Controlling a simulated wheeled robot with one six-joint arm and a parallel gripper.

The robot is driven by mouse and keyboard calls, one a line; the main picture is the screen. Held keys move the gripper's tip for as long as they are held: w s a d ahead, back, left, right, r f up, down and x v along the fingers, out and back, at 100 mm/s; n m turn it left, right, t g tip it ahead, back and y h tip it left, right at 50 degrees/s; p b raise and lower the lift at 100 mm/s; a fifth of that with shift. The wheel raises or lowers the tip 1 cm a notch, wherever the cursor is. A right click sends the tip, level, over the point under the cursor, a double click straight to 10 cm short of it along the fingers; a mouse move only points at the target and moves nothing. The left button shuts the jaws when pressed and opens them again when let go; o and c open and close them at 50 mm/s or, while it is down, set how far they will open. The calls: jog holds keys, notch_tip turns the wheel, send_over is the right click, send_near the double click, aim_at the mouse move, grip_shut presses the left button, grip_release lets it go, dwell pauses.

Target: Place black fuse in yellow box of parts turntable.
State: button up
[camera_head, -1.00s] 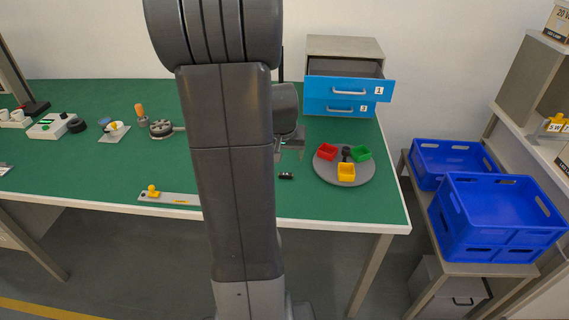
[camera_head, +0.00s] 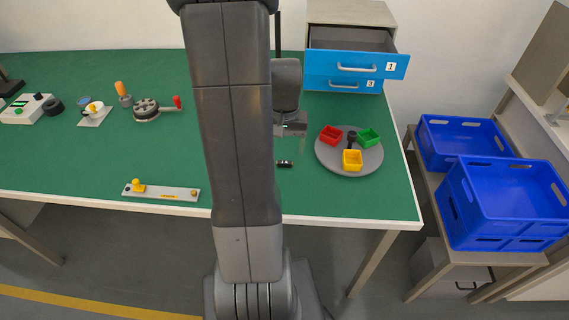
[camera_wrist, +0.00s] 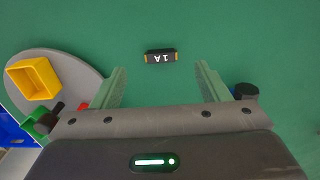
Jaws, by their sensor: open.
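The black fuse (camera_head: 284,164) lies on the green table, left of the turntable. In the wrist view the fuse (camera_wrist: 160,56) shows a "1A" label and yellowish ends, and lies ahead of and between my fingers, apart from them. My gripper (camera_wrist: 160,84) is open and empty above the table; in the head view it is partly hidden behind my arm. The grey round turntable (camera_head: 334,162) carries a yellow box (camera_head: 352,160) at the front, a red box (camera_head: 330,135) and a green box (camera_head: 368,138). The yellow box (camera_wrist: 34,78) also shows at left in the wrist view.
A drawer cabinet (camera_head: 350,15) with its blue upper drawer (camera_head: 356,64) pulled out stands behind the turntable. Blue crates (camera_head: 500,205) stand on a side bench at right. A grey strip with a yellow knob (camera_head: 162,193) lies at the front left. Table around the fuse is clear.

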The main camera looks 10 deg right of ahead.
aim_at(284, 163)
jog(key=shift+w+f, duration=0.15)
jog(key=shift+f, duration=2.85)
jog(key=c, duration=1.1)
jog(key=shift+c, duration=0.2)
jog(key=shift+r, duration=0.15)
notch_tip(284, 163, up, 10)
